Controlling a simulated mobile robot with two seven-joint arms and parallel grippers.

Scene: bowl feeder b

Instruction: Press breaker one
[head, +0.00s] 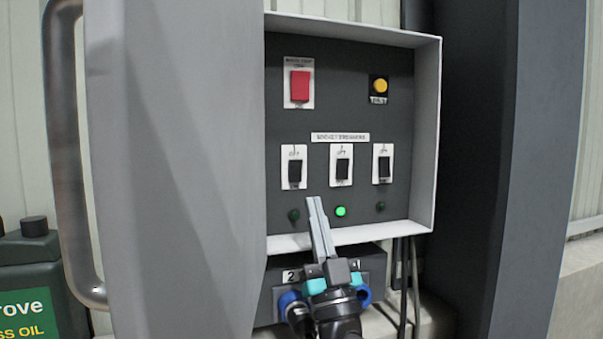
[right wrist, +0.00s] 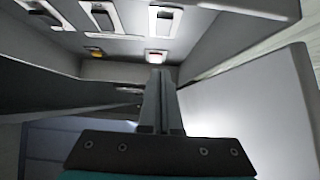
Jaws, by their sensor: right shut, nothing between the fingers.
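Three black rocker breakers on white plates sit in a row on the dark panel: a left breaker (head: 294,171), a middle breaker (head: 342,168) and a right breaker (head: 384,167). Their numbers are not legible, so I cannot tell from labels which is one. Below them, the middle lamp (head: 341,211) glows green; the left lamp (head: 294,215) and right lamp (head: 381,206) are dark. My right gripper (head: 314,200) is shut and empty, its fingertips below the breakers, between the left and middle columns. In the right wrist view its fingers (right wrist: 158,75) point toward the panel. My left gripper is not visible.
A red switch (head: 300,86) and a yellow button (head: 380,86) are higher on the panel. A light grey frame (head: 436,130) surrounds it. A grey door (head: 175,170) with a metal handle (head: 66,150) stands open at left. A socket box (head: 375,262) and cables are below.

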